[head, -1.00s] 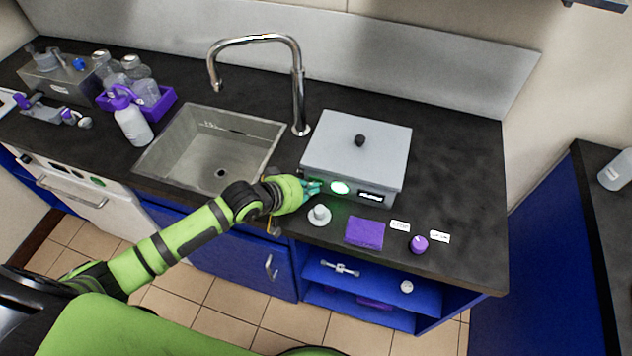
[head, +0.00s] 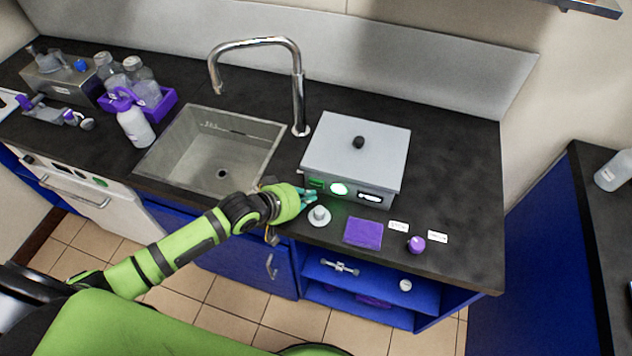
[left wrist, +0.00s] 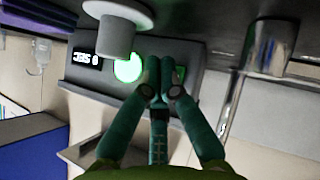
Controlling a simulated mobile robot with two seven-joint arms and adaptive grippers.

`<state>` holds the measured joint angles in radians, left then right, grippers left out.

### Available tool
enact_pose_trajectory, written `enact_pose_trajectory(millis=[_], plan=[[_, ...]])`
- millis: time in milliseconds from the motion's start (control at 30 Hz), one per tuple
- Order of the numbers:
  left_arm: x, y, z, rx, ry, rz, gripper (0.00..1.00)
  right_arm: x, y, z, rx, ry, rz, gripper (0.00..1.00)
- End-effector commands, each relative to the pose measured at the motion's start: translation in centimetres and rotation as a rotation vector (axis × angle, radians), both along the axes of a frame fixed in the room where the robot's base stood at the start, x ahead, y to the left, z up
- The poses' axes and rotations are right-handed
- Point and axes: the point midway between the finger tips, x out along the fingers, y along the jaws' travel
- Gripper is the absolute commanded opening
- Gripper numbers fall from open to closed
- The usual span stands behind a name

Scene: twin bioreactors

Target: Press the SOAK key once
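A grey lidded box (head: 357,150) stands right of the sink. Its front panel has a green rectangular key (head: 316,183), a bright round green-white light (head: 339,189) and a dark display (head: 371,197). No SOAK lettering is readable. The left wrist view shows the display (left wrist: 87,60), the round light (left wrist: 127,67) and part of the green key (left wrist: 180,74) behind the fingers. My left gripper (head: 310,196) is just in front of the panel's left end, apparently apart from it. Its fingertips (left wrist: 160,64) are together with nothing between them. My right gripper is out of view.
A small white knobbed piece (head: 319,216) stands close beside my left gripper. A purple pad (head: 362,233) and purple knob (head: 416,244) lie along the counter's front edge. The sink (head: 210,150) and tap (head: 298,95) are left and behind. The counter right of the box is clear.

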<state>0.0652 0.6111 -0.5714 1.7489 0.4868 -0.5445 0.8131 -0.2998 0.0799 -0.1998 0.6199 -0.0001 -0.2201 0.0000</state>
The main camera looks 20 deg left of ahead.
Motion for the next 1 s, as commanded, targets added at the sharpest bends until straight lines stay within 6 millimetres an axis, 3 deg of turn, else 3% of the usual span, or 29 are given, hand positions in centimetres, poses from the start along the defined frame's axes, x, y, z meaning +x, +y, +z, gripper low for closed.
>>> enact_pose_trajectory(millis=[400,1000], plan=[[-4.1,0.1,0.2,-0.001,0.004,0.000,0.00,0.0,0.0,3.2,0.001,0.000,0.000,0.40],[-4.6,0.1,0.0,0.000,0.001,-0.001,0.00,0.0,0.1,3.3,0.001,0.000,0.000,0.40]])
